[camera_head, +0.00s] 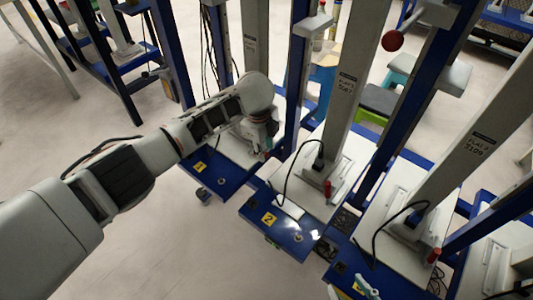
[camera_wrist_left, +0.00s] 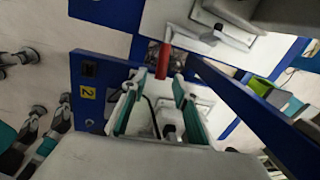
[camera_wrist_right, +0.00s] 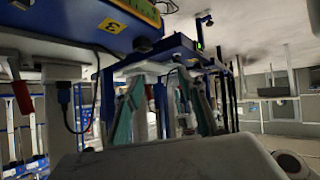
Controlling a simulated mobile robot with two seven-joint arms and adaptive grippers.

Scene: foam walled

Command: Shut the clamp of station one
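Station one (camera_head: 211,173) is the blue-fronted bench with the yellow "1" label in the head view. My left arm crosses in from the left, and my left gripper (camera_head: 266,140) is low at this bench's right side, pointing down. Its clamp cannot be made out behind my arm. In the left wrist view my left gripper (camera_wrist_left: 157,95) is open, its green-padded fingers apart. A red handle (camera_wrist_left: 163,60) shows just beyond the fingertips; I cannot tell which station it belongs to. My right gripper (camera_wrist_right: 160,100) is open in the right wrist view, apparently empty.
Station two (camera_head: 283,232) stands right of station one, with a red clamp handle (camera_head: 327,188). A further station at right has another red handle (camera_head: 433,255). Tall columns and blue posts rise between the benches. Black cables loop over them. Open floor (camera_head: 150,235) lies at front left.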

